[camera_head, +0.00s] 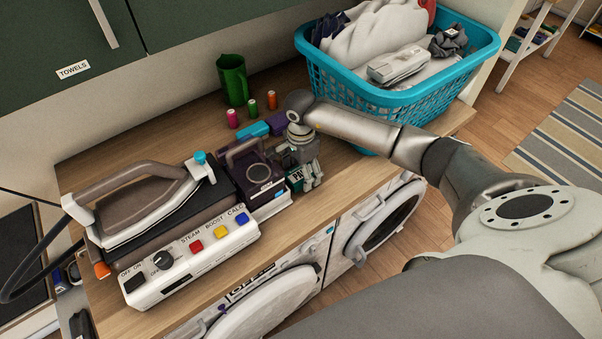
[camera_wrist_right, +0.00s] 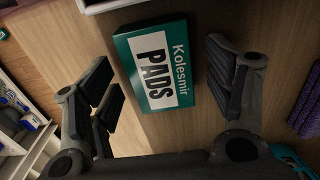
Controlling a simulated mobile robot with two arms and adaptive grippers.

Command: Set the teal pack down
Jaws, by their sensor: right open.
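My right gripper is open. My left gripper is not in view.
Thread spools (camera_head: 252,107) and a green jug (camera_head: 232,78) are behind. A blue laundry basket (camera_head: 400,99) stands at right. The counter's front edge is close, above the washing machines.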

